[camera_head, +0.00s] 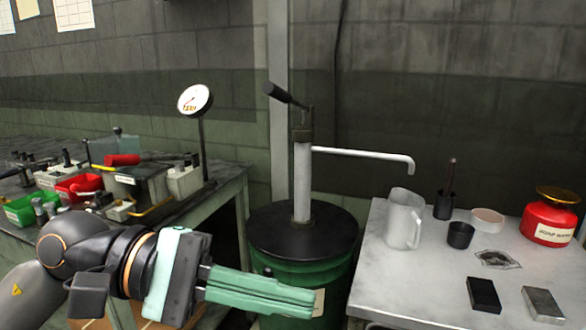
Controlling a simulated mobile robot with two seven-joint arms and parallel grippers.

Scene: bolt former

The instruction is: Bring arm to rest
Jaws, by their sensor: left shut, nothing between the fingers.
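My left gripper (312,301) reaches in from the lower left, its green fingers pointing right. The fingers are shut with nothing between them. It is in front of the green drum (272,268) and hides part of the drum's side. The fingertips are left of the grey table's edge and appear apart from it. My right gripper is not in view.
A hand pump (302,180) with a spout stands on the drum. The right table (400,285) holds a clear jug (403,218), dark cups, a red container (549,217) and two small blocks. The left bench (222,195) is crowded with bins and a gauge (195,99).

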